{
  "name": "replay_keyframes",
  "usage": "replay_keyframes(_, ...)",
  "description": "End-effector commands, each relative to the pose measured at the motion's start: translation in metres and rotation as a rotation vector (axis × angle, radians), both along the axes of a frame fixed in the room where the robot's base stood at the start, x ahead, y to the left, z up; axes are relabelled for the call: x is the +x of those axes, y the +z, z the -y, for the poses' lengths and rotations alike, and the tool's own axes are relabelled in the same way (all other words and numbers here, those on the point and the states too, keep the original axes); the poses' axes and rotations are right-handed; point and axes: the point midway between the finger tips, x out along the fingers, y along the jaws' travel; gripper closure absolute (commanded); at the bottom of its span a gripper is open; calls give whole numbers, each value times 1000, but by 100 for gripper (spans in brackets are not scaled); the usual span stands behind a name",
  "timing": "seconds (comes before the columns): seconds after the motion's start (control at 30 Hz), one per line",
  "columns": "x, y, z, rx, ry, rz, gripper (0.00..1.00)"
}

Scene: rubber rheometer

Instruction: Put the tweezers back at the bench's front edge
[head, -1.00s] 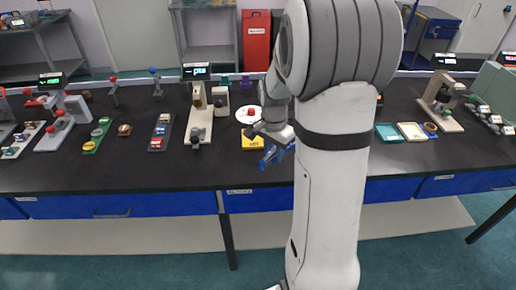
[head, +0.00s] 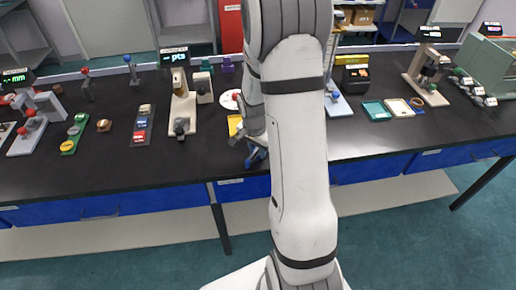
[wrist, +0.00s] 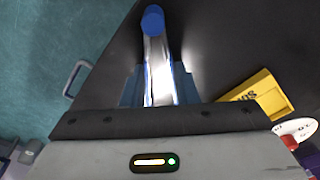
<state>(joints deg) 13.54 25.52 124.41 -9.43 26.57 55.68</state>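The tweezers show in the wrist view as a bright silver strip (wrist: 158,72) with a rounded blue end (wrist: 152,20). They lie between the two blue fingers of my gripper (wrist: 160,85), which is shut on them. In the head view my gripper (head: 256,155) is at the front edge of the black bench (head: 110,172), low near the bench top. My arm hides part of it there, and the tweezers cannot be made out clearly. Whether the tweezers touch the bench top, I cannot tell.
A yellow box (wrist: 258,95) and a white round dish (wrist: 296,129) with a red piece are close to my gripper. A beige instrument stand (head: 180,112) is to its left. The bench front between that stand and the left samples is largely bare. Blue drawers (head: 110,205) run below the edge.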

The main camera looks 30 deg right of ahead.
Motion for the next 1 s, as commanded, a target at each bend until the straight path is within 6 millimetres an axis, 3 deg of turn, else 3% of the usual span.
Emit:
replay_keyframes(0.37,0,-5,-1,0,2,1,76)
replay_keyframes(0.67,0,-4,-1,0,3,1,51)
replay_keyframes(1.0,1,2,-2,-1,3,1,51)
